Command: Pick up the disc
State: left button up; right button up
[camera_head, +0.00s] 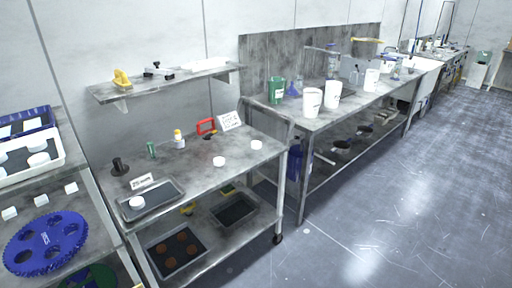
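A large blue disc (45,243) with several round holes and a toothed-looking rim lies on the bench at the lower left. Small white round pieces also show: one (219,161) and another (256,145) on the middle cart's top, and one (137,202) in a shallow grey tray (167,198). I cannot tell which of these the task calls the disc. Neither of my grippers is in view.
Small white blocks (40,215) lie behind the blue disc, near a white tray (62,150). The metal cart (200,175) holds a black stand (119,168), bottles and a red frame (206,127). White buckets (312,102) stand on the long bench. Open floor (400,200) lies at right.

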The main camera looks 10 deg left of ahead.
aim_at(255, 145)
jog(key=i+l, duration=0.4)
jog(key=i, duration=0.25)
jog(key=i+l+u, duration=0.1)
jog(key=u, duration=0.3)
jog(key=i+l+u, duration=0.2)
jog(key=u, duration=0.15)
jog(key=i+l+u, duration=0.15)
jog(key=u, duration=0.55)
